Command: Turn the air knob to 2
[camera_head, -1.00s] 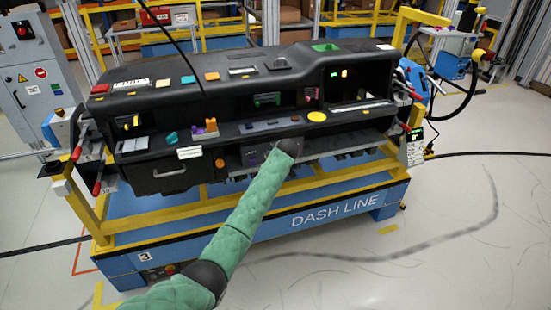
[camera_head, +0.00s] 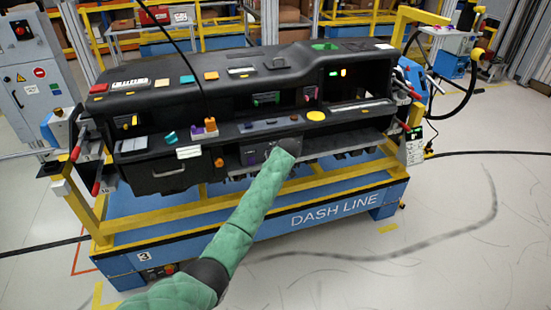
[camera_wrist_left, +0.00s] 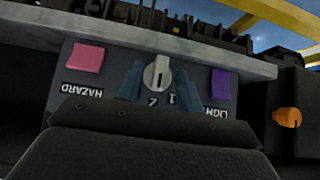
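The air knob (camera_wrist_left: 157,73) is a pale grey dial on a grey panel (camera_wrist_left: 220,115) in the left wrist view, where the panel appears upside down. The digits 2 and 1 are printed on the panel on the near side of the knob. My left gripper (camera_wrist_left: 160,82) has one blue-grey finger on each side of the knob, with a narrow gap between them; contact is not clear. In the head view my left arm reaches the lower middle of the dashboard (camera_head: 240,88), and its wrist hides the knob and fingers. My right gripper is out of view.
An orange knob (camera_wrist_left: 287,117) sits farther right. A shelf edge (camera_wrist_left: 200,50) runs close beyond the fingers. The dashboard rests on a blue and yellow stand (camera_head: 330,212).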

